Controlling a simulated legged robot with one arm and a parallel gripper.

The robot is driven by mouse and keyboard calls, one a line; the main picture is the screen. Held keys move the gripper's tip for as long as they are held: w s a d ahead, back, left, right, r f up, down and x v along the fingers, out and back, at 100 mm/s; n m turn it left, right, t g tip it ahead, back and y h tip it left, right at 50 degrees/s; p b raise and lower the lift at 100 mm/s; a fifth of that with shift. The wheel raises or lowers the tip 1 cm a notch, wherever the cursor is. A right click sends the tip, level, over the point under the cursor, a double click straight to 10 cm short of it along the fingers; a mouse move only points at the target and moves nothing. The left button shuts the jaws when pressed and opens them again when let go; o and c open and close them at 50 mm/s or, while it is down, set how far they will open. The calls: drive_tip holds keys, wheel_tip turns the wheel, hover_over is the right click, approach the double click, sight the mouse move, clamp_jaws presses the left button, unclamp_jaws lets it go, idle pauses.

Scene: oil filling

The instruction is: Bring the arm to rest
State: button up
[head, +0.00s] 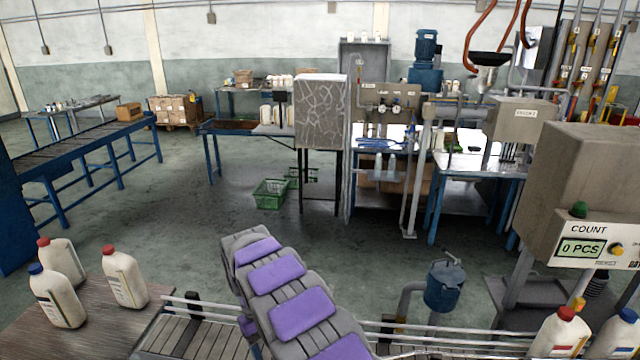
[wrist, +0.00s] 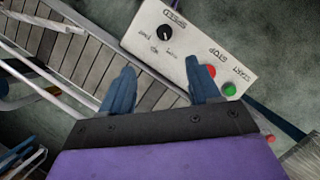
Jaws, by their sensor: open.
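My gripper (wrist: 160,90) is open in the wrist view, its two blue fingers apart with nothing between them. It hangs above a slatted conveyor (wrist: 85,60) and a white control box (wrist: 185,45) with a black knob, a red button and a green button. The right finger overlaps the box in the picture; I see no contact that I can be sure of. In the head view my grey and purple arm stretches out over the conveyor (head: 185,335), and its gripper is hidden.
White bottles with red or blue caps (head: 123,277) stand on a wooden table (head: 110,325) at left. More bottles (head: 562,335) stand at lower right, below a counter box (head: 590,250) reading 0 PCS. A green crate (head: 270,194) lies on the floor. The floor (head: 170,220) at centre left is clear.

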drive_tip(key=s+d+r+m+b, duration=0.1)
drive_tip(key=s+d+r+m, duration=0.1)
drive_tip(key=s+d+r, duration=0.35)
drive_tip(key=s+d+r+m+y+b, duration=0.1)
drive_tip(key=s+d+r, duration=0.1)
drive_tip(key=d, duration=0.6)
drive_tip(key=s+d+r+m+b, duration=0.1)
drive_tip(key=s+d+r+m, duration=0.1)
drive_tip(key=s+d+r, duration=0.3)
drive_tip(key=s+d+f+m+t+y+b, duration=0.1)
drive_tip(key=s+d, duration=0.3)
drive_tip(key=s, duration=0.6)
drive_tip(key=s+d+f+m+y+b, duration=0.1)
drive_tip(key=s+d, duration=0.4)
drive_tip(key=s, duration=0.6)
wheel_tip(320, 180, down, 2)
drive_tip(key=shift+s+d+f+m+t+b, duration=0.25)
drive_tip(key=shift+m+t+b, duration=0.15)
drive_tip(key=shift+b, duration=0.35)
drive_tip(key=shift+c, duration=0.3)
